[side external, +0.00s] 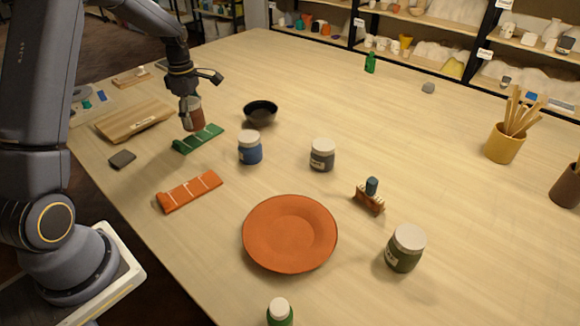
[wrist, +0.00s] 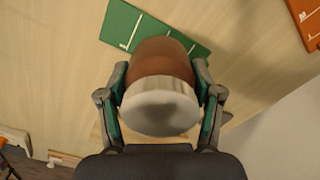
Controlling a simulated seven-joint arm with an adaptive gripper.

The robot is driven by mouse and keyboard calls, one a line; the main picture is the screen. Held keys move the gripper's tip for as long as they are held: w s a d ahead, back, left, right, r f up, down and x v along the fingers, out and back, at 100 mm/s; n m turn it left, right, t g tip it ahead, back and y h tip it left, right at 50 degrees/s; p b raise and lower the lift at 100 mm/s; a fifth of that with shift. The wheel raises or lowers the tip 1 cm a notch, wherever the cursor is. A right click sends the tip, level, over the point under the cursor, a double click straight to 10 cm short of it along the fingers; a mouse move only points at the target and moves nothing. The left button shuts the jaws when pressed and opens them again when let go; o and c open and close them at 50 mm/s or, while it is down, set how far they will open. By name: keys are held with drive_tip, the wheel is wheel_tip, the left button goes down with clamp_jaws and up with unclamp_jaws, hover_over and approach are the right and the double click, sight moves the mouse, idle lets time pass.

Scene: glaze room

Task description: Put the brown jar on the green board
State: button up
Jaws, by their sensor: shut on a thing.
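The brown jar (side external: 196,117) has a pale lid and is held between the fingers of my gripper (side external: 190,108). In the wrist view the brown jar (wrist: 163,60) fills the space between both fingers of my gripper (wrist: 162,78), its white lid toward the camera. The green board (side external: 200,138) is a small strip with white marks, flat on the table. The jar's lower end overlaps the board's far edge in the side view. The green board (wrist: 190,42) lies behind the jar in the wrist view. I cannot tell whether the jar touches it.
An orange board (side external: 190,191), a dark block (side external: 122,159) and a wooden board (side external: 133,120) lie nearby. A black bowl (side external: 260,112), a blue jar (side external: 250,150) and a dark jar (side external: 322,156) stand to the right. An orange plate (side external: 290,234) lies nearer the front.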

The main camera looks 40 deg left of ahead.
sight(196, 125)
drive_tip(key=shift+w+a+f, duration=0.15)
drive_tip(key=shift+w+f, duration=0.15)
drive_tip(key=shift+f, duration=1.45)
drive_tip(key=shift+f, duration=0.1)
drive_tip(key=o, duration=1.4)
drive_tip(key=shift+s+f, duration=0.1)
